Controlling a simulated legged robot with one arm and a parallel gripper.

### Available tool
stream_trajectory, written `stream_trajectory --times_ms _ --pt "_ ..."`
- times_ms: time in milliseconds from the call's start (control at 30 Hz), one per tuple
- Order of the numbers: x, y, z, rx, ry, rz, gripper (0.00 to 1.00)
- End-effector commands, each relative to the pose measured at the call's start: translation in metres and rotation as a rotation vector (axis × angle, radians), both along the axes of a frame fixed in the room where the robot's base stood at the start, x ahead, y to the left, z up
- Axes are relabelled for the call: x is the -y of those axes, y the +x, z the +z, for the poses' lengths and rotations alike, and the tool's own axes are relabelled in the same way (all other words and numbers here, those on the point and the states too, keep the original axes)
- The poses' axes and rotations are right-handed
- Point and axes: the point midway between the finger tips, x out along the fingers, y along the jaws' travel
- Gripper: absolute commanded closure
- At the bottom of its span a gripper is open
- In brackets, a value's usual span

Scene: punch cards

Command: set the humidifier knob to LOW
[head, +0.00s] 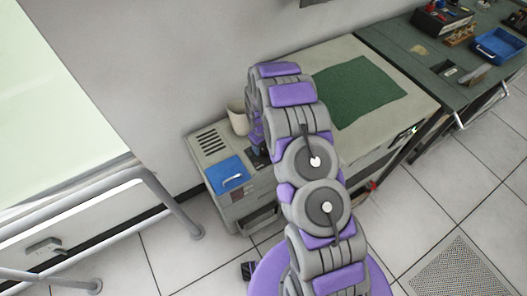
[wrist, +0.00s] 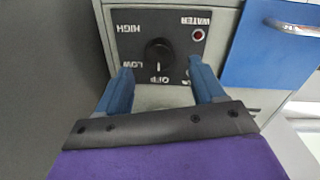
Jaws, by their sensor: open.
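The humidifier (head: 240,207) is a grey cabinet by the wall in the head view, left of my arm. Its black control panel (wrist: 126,45) shows upside down in the wrist view, with the words HIGH, LOW, OFF and WATER. The round black knob (wrist: 158,52) sits in the panel's middle. A white mark at the knob's edge appears to point to OFF. My gripper (wrist: 160,68) is open, its two blue fingers apart, one at each side below the knob in the picture. Contact with the knob cannot be told. In the head view my arm largely hides the gripper.
A red light (wrist: 198,35) is beside WATER. A blue panel with a handle (head: 230,174) is on the humidifier, left of the controls. A pale cup (head: 237,118) stands behind. A bench with a green mat (head: 358,92) is to the right.

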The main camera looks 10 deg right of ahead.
Motion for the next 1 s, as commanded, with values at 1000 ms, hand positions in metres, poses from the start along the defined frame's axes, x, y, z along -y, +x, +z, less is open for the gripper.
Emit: stream_trajectory --times_ms 1000 --pt "0.003 0.003 -0.046 0.003 0.001 -0.001 0.61"
